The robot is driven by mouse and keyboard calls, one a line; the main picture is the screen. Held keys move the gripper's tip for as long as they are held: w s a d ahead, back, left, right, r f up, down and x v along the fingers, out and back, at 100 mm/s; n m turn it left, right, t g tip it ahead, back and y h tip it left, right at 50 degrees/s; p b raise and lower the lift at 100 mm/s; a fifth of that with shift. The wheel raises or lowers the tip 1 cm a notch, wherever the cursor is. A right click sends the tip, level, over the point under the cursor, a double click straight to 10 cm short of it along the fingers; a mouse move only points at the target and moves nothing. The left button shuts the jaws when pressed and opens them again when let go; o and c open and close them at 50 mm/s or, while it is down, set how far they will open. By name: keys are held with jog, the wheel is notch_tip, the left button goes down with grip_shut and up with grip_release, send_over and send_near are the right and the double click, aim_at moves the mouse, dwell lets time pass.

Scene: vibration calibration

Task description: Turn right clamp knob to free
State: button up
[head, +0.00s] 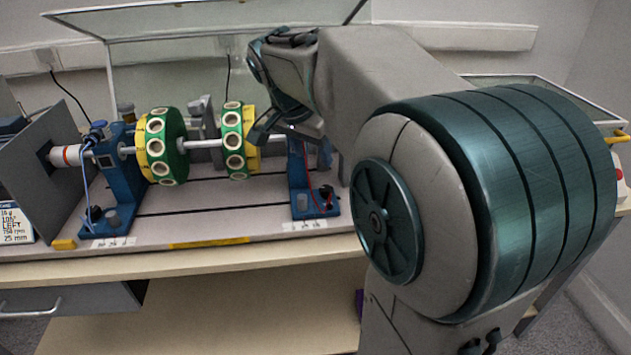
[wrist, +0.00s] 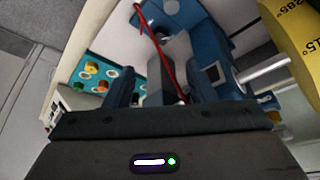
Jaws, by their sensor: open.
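The right blue bearing stand (head: 311,185) is on the bench plate, its top hidden by my arm. A small dark knob (head: 326,191) shows at its base; I cannot tell if this is the right clamp knob. In the wrist view my gripper (wrist: 163,82) is open. A grey piece (wrist: 159,72) shows between its fingers, with no clear grip on it. Blue stand parts (wrist: 212,38) and a red cable (wrist: 164,45) lie beyond it.
A shaft (head: 203,144) carries two discs, the left (head: 167,146) and right (head: 234,141). The left blue stand (head: 113,170) holds its left end. A grey panel (head: 40,175) stands at far left. A transparent guard is raised behind.

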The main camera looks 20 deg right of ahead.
aim_at(325, 189)
jog(key=b+x, duration=0.2)
jog(key=x, duration=1)
jog(key=shift+f, duration=0.25)
jog(key=c, duration=1)
